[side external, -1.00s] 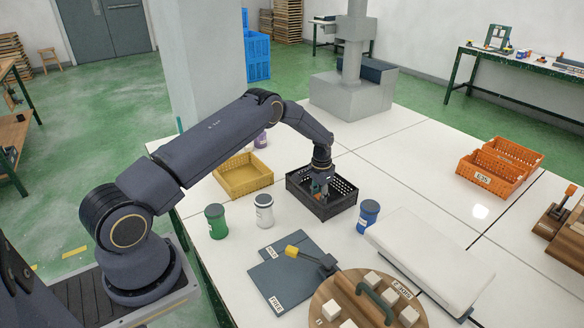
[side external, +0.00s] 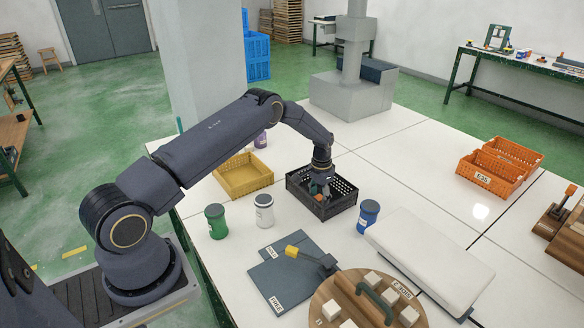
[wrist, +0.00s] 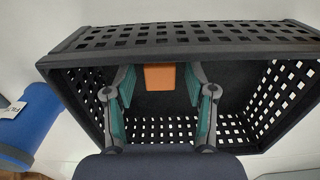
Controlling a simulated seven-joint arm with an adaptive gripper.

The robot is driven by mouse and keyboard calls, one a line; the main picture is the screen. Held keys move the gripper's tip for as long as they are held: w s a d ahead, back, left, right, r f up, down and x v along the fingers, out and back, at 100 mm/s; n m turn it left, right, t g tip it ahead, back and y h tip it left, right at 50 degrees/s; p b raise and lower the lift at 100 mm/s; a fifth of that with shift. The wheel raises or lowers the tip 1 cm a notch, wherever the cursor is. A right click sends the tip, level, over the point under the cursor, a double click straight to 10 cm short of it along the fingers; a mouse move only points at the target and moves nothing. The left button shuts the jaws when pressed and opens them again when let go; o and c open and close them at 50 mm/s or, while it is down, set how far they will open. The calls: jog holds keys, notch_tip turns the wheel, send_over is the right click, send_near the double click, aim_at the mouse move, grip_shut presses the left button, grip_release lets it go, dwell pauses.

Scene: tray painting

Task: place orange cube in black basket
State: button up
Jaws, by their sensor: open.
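The black basket (side external: 336,211) stands on the white table, and its perforated walls also show in the wrist view (wrist: 185,48). The orange cube (wrist: 160,77) is inside the basket in the wrist view, near the wall at the top of the picture. My gripper (side external: 320,188) reaches down into the basket. In the wrist view its two teal-padded fingers (wrist: 160,92) are open on either side of the cube, with a gap to each side. The cube's contact with the basket floor is hard to judge.
A yellow crate (side external: 243,178) stands left of the basket. Green (side external: 215,221), white (side external: 264,210) and blue (side external: 368,216) jars stand close by. A white slab (side external: 430,260) and a round wooden board (side external: 325,300) lie in front.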

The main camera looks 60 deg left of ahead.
notch_tip(320, 180, up, 12)
notch_tip(320, 180, up, 6)
send_over(319, 198)
jog(key=d, duration=0.2)
jog(key=s+d+r+t, duration=0.1)
jog(key=s+d+r, duration=0.4)
jog(key=r, duration=0.4)
jog(key=s+d+r+t, duration=0.2)
jog(key=s+d+r, duration=0.1)
jog(key=s+r, duration=0.45)
jog(key=s+d+r+t, duration=0.1)
jog(key=s+d, duration=0.2)
jog(key=s, duration=0.7)
jog(key=s+d+r+t, duration=0.1)
jog(key=s+d, duration=0.1)
jog(key=s, duration=0.8)
jog(key=shift+s+d+r+t, duration=0.2)
jog(key=shift+s+d+t, duration=0.1)
jog(key=shift+s+d, duration=0.1)
